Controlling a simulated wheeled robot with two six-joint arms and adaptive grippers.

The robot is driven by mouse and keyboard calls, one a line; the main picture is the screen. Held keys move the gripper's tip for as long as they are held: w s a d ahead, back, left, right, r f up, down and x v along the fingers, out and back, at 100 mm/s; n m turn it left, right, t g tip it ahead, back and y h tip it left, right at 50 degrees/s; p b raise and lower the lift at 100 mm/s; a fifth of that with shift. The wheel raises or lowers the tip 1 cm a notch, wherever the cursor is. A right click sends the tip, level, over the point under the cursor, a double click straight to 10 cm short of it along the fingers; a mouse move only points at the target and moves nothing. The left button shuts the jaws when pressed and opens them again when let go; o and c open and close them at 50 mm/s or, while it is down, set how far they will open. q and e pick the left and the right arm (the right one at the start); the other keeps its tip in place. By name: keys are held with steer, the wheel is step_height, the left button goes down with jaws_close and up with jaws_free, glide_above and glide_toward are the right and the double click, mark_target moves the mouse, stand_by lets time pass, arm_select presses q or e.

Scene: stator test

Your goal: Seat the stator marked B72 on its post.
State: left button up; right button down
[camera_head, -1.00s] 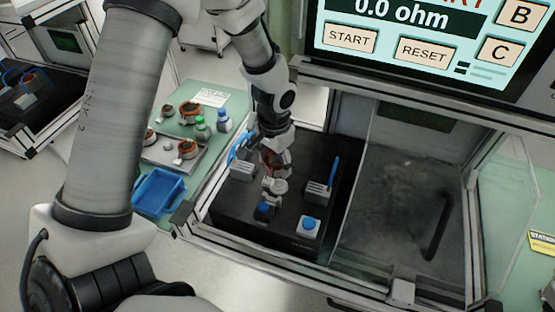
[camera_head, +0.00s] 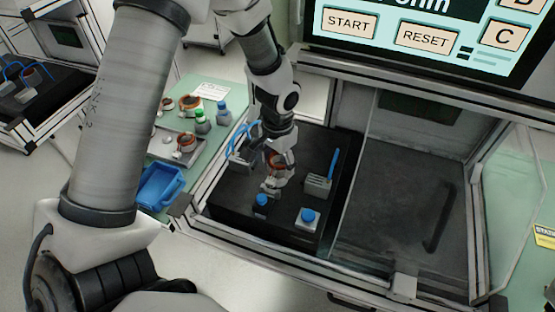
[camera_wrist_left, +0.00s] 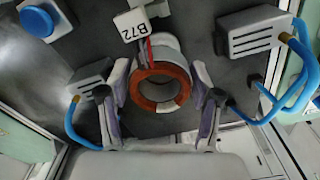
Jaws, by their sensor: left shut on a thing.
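The stator marked B72 is an orange-brown ring (camera_head: 276,160) with a pale core and a white tag (camera_wrist_left: 134,24), in my left gripper. The left wrist view shows the ring (camera_wrist_left: 160,104) between the two fingers (camera_wrist_left: 160,85), its bore facing the camera. My left gripper (camera_head: 278,170) is shut on it, above the black fixture plate (camera_head: 225,203). The pale post (camera_head: 272,187) is close below the stator, partly hidden. I cannot tell whether the ring is around the post or just above it. My right gripper is not in view.
Grey slotted blocks with blue cables or levers stand left (camera_head: 240,157) and right (camera_head: 318,184) of the gripper. A white box with a blue button (camera_head: 308,215) is in front. A green table with other stators and a blue bin (camera_head: 160,190) is at left. Glass panels and frame rails border the plate.

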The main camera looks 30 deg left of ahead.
arm_select(q)
steer(key=shift+f, duration=0.2)
steer(key=shift+a+f+b, duration=0.15)
steer(key=shift+f+b, duration=0.75)
steer(key=shift+f, duration=0.15)
steer(key=shift+f, duration=0.1)
steer(key=shift+f+b, duration=0.3)
steer(key=shift+f, duration=0.15)
steer(key=o, duration=1.5)
steer(key=shift+o, duration=0.2)
steer(key=shift+r, duration=0.15)
